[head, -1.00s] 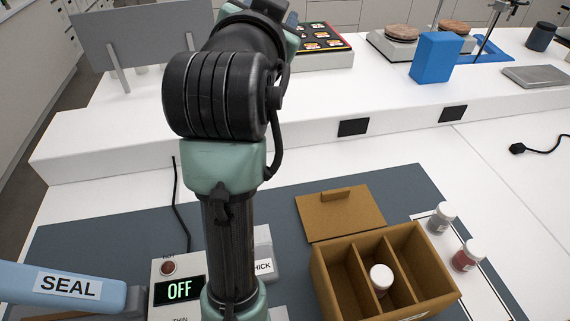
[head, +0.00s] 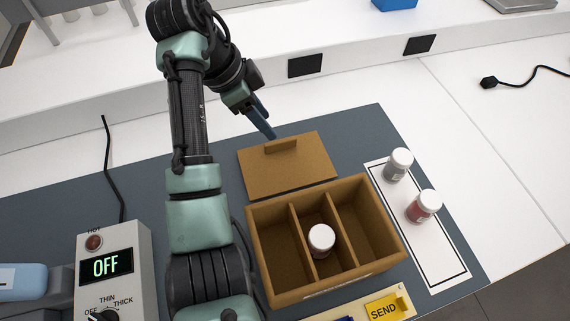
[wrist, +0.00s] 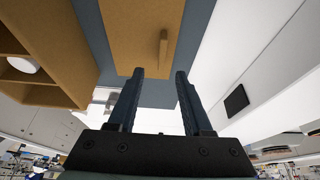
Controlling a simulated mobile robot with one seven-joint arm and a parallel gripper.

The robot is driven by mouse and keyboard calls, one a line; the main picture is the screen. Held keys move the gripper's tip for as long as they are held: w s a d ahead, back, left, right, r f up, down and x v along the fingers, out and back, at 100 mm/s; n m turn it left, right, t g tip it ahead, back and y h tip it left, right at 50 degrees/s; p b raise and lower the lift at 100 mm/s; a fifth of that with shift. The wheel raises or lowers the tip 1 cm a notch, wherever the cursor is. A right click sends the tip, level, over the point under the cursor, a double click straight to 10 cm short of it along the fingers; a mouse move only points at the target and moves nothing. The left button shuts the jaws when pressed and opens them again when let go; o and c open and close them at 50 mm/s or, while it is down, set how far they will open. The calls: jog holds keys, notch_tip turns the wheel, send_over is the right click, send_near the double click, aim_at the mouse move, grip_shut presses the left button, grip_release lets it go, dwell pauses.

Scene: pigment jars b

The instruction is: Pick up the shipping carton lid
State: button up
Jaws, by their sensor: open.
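The shipping carton lid (head: 290,172) is a flat brown panel with a raised tab handle (head: 281,146) near its far edge. It lies on the grey mat behind the open carton. In the wrist view the lid (wrist: 135,30) and its upright handle (wrist: 163,48) show ahead of the fingers. My gripper (head: 268,133) is just behind the lid, close to the handle, and appears apart from it. In the wrist view my gripper (wrist: 160,75) is open with nothing between its fingers. The carton (head: 384,265) has three compartments, with a white-capped jar (head: 321,240) in the middle one.
Two jars, one grey (head: 398,165) and one red (head: 423,207), stand on a white outlined strip (head: 440,260) to the right. A sealer box reading OFF (head: 107,265) stands at left. A yellow SEND plate (head: 388,306) is in front. A raised white ledge (head: 270,90) runs behind.

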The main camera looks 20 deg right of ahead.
aim_at(280, 141)
jog(key=p+x, duration=0.1)
jog(key=x, duration=0.7)
jog(key=shift+w+a, duration=0.1)
jog(key=shift+a, duration=0.1)
grip_shut()
